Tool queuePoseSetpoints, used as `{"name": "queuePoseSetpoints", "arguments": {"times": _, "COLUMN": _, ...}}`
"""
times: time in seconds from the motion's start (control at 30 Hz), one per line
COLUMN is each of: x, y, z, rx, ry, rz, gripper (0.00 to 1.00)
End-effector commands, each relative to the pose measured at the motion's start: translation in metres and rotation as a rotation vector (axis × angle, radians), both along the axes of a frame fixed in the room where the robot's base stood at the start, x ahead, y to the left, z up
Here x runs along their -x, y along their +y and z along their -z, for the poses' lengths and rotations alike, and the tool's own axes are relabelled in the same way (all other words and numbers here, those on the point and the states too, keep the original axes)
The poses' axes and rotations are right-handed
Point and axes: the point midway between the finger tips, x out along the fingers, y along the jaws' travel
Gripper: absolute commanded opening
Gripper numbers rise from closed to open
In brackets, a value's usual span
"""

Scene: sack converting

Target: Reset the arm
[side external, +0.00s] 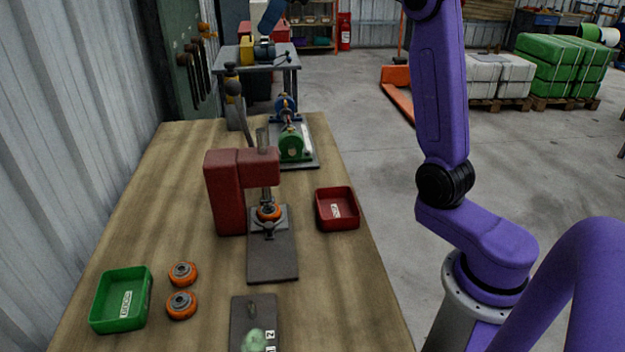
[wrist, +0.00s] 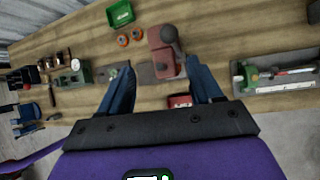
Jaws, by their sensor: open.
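My gripper (wrist: 162,68) shows in the wrist view with its two blue fingers wide apart and nothing between the tips. It is high above the workbench, pointing down toward it. In the side external view my purple arm rises on the right and leaves the top of the picture; a small blue piece at the top edge may be a fingertip. The red press (side external: 226,190) stands upright on the bench and appears beyond the fingers in the wrist view (wrist: 160,52). An orange-rimmed wheel (side external: 269,212) sits under its ram.
A green tray (side external: 104,322) and two orange wheels (side external: 183,273) (side external: 181,305) lie at the bench's near left. A red tray (side external: 338,225) is right of the press. A dark plate (side external: 240,318) is in front; a green-and-blue machine (side external: 291,146) stands behind. The bench's right side is mostly clear.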

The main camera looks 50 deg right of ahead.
Motion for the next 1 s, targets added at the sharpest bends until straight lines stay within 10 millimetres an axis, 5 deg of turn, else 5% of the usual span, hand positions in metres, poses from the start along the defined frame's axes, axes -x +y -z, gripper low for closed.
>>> {"name": "queuePoseSetpoints", "arguments": {"times": 0.27, "x": 0.033, "y": 0.063, "z": 0.044, "rx": 0.166, "ry": -0.126, "rz": -0.489, "gripper": 0.64}}
{"name": "queuePoseSetpoints", "arguments": {"times": 0.5, "x": 0.081, "y": 0.104, "z": 0.087, "rx": 0.300, "ry": -0.257, "rz": -0.965, "gripper": 0.64}}
{"name": "queuePoseSetpoints", "arguments": {"times": 0.73, "x": 0.141, "y": 0.128, "z": 0.128, "rx": 0.402, "ry": -0.399, "rz": -1.455, "gripper": 0.64}}
{"name": "queuePoseSetpoints", "arguments": {"times": 1.0, "x": 0.218, "y": 0.134, "z": 0.176, "rx": 0.478, "ry": -0.588, "rz": -2.065, "gripper": 0.64}}
